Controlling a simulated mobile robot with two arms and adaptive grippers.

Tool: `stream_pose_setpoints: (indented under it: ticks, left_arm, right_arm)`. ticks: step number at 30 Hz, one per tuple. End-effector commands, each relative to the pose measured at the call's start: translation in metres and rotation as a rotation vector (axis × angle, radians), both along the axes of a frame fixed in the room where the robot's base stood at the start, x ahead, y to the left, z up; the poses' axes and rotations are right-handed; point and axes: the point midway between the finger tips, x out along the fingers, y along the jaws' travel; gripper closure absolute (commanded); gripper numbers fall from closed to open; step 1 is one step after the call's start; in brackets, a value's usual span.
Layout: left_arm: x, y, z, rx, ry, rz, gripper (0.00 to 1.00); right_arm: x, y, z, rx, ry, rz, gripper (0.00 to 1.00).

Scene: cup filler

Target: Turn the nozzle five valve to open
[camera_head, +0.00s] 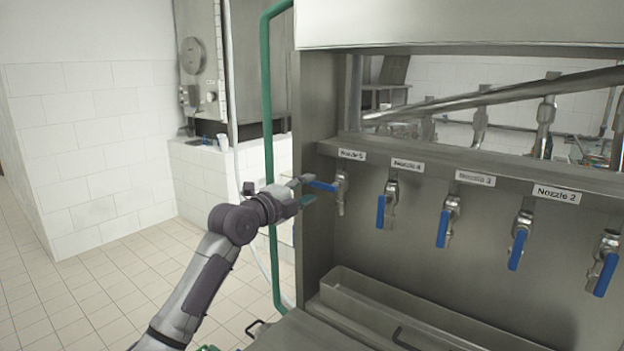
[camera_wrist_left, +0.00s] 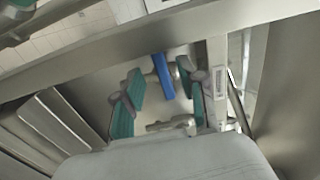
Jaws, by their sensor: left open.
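The nozzle five valve (camera_head: 341,190) is at the left end of the row, under the "Nozzle 5" label (camera_head: 352,155). Its blue handle (camera_head: 323,186) points left, roughly level. My left gripper (camera_head: 304,190) is open at the handle's free end, with one finger above and one below. In the left wrist view the blue handle (camera_wrist_left: 163,76) shows between the teal finger pads of my left gripper (camera_wrist_left: 167,100). I cannot tell whether the fingers touch it. My right gripper is not in view.
The Nozzle 4 handle (camera_head: 381,212) hangs down to the right, with more blue handles beyond. A green vertical pipe (camera_head: 267,130) runs close behind my left wrist. A metal trough (camera_head: 385,310) lies below. The tiled floor at left is clear.

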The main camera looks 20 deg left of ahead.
Motion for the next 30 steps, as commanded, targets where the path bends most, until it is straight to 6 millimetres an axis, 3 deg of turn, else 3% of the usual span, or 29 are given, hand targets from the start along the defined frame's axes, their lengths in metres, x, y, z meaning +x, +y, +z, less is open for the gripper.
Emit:
stream_pose_setpoints:
  ticks: [6, 16, 17, 24, 30]
  left_arm:
    - [0.02, -0.007, 0.001, -0.002, 0.001, 0.0, 0.59]
    - [0.023, -0.008, -0.001, 0.0, 0.0, 0.0, 0.59]
    - [0.023, -0.008, -0.001, 0.0, 0.0, 0.0, 0.61]
    - [0.022, -0.008, -0.001, 0.0, 0.0, 0.0, 1.0]
    - [0.022, -0.008, -0.001, -0.001, 0.001, 0.0, 1.0]
  right_arm:
    - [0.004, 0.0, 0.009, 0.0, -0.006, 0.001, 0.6]
    - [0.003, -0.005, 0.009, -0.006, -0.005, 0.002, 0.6]
    - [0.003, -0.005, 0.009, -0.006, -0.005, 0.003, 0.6]
    - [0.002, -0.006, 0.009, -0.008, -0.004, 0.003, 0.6]
    - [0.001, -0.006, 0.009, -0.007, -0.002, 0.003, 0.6]
